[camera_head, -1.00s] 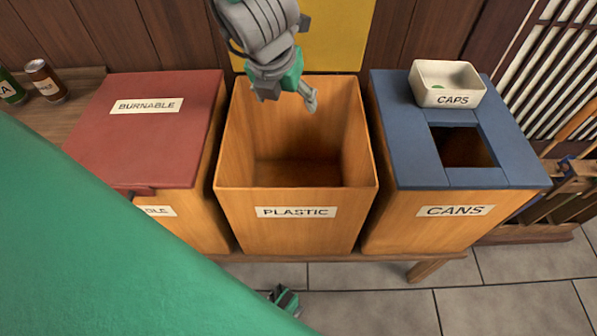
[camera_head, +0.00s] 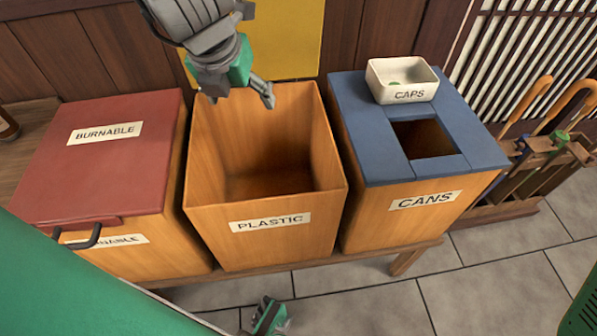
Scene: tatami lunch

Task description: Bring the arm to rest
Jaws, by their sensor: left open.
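My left gripper (camera_head: 240,92) hangs in from the upper left of the head view, grey with a green part. Its fingers are apart, and I see nothing between them. It shows in front of the back rim of the open wooden bin (camera_head: 272,240) labelled PLASTIC; its exact height above the rim is unclear. The visible inside of this bin looks empty. Part of my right gripper (camera_head: 268,318) shows at the bottom edge, below the bin stand, and its jaws cannot be made out.
Left is the BURNABLE bin with its red lid (camera_head: 105,165) shut and a black handle. Right is the CANS bin with a blue top (camera_head: 370,130), a square opening and a white CAPS box (camera_head: 402,82). A wooden rack (camera_head: 545,165) stands further right. Tiled floor lies in front.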

